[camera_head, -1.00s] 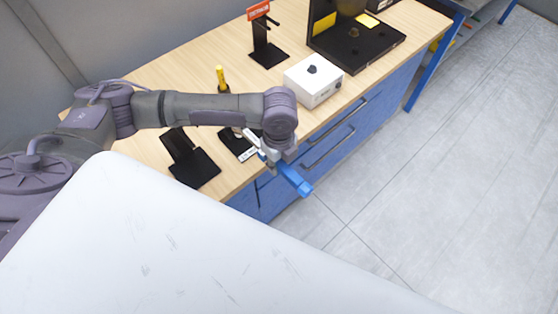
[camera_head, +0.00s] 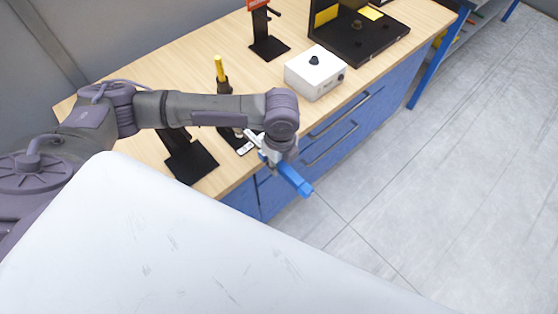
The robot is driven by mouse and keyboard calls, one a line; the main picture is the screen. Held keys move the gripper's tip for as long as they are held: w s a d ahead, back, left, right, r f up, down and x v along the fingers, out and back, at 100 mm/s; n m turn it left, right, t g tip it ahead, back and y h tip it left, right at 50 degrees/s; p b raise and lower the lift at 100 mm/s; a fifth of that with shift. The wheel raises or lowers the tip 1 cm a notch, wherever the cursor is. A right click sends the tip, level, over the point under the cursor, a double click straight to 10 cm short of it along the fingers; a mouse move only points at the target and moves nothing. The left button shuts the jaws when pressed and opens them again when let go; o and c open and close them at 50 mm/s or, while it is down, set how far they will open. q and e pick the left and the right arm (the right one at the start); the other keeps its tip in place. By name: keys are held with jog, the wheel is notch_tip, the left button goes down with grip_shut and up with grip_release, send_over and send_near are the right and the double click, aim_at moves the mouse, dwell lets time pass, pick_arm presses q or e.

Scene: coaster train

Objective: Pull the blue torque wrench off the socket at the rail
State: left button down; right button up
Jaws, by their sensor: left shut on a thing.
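The blue torque wrench (camera_head: 294,180) shows at the front edge of the wooden bench, its blue end sticking out past the edge over the floor. My left gripper (camera_head: 272,158) is shut on the wrench, below the end of my left arm. A light metal part (camera_head: 252,138) shows up-left of the gripper, beside a dark stand; I cannot tell whether the wrench touches it. The socket and rail are not clearly visible; my arm covers that part of the bench. My right gripper is not in view.
A white box with a black knob (camera_head: 315,73) stands right of my arm. Black stands (camera_head: 190,162) and a yellow-handled tool (camera_head: 219,69) are close to the arm. A black open case (camera_head: 358,42) lies at the back. Blue drawers (camera_head: 335,135) are below; the floor (camera_head: 440,150) is clear.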

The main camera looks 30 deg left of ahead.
pick_arm(q)
jog(key=shift+f+b, duration=0.4)
jog(key=shift+f, duration=0.8)
jog(key=shift+p, duration=0.45)
dwell(0.6)
jog(key=shift+w+a+p, duration=0.15)
jog(key=shift+w+a, duration=0.15)
jog(key=shift+a, duration=0.4)
jog(key=shift+w+a+p, duration=0.2)
jog(key=shift+w+a, duration=0.1)
jog(key=shift+a, duration=0.35)
jog(key=shift+w+a+p, duration=0.15)
jog(key=shift+w+a, duration=0.15)
jog(key=shift+a, duration=0.4)
jog(key=shift+p, duration=0.4)
dwell(0.9)
jog(key=shift+w+r+p, duration=0.1)
jog(key=shift+r+p, duration=1.15)
jog(key=shift+p, duration=0.35)
dwell(0.3)
